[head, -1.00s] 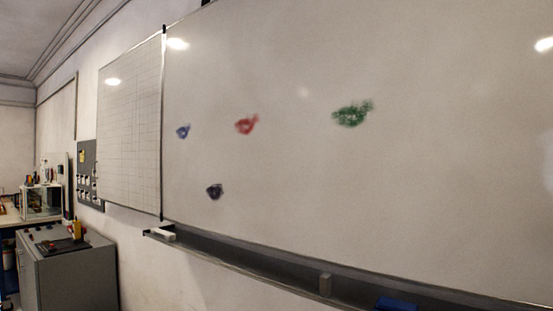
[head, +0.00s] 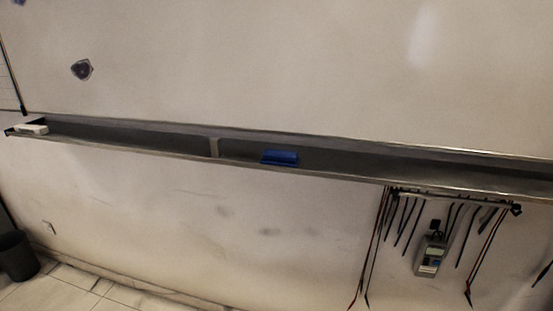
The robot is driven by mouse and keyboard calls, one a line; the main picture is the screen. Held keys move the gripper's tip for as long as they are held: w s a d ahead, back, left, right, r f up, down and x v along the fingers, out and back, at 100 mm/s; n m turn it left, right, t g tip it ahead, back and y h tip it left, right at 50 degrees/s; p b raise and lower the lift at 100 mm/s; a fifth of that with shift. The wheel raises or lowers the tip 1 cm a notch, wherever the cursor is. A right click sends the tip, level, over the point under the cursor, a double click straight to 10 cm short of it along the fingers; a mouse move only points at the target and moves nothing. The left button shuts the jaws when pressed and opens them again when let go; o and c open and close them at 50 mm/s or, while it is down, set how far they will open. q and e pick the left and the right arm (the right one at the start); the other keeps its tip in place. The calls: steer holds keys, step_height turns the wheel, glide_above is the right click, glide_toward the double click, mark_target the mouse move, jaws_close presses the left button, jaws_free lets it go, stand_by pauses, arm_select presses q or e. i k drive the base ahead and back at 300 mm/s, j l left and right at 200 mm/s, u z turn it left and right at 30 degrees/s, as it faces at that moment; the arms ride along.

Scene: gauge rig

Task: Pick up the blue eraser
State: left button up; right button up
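The blue eraser (head: 280,158) lies in the long dark tray (head: 350,160) under the whiteboard, near the middle of the head view. Neither of my grippers shows in the head view.
A white block (head: 30,129) lies at the tray's left end. Below the tray on the right hang several cables and a grey handheld meter (head: 431,256). A dark bin (head: 17,256) stands on the tiled floor at lower left. The whiteboard (head: 250,60) fills the top.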

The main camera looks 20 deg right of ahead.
mark_target(271, 157)
steer(key=z, duration=0.65)
steer(key=i+j+z, duration=0.15)
steer(key=j+z, duration=0.25)
steer(key=i+j+z, duration=0.1)
steer(key=j+z, duration=0.7)
steer(key=j, duration=0.45)
steer(key=j+z, duration=0.1)
steer(key=j, duration=0.8)
steer(key=i, duration=0.05)
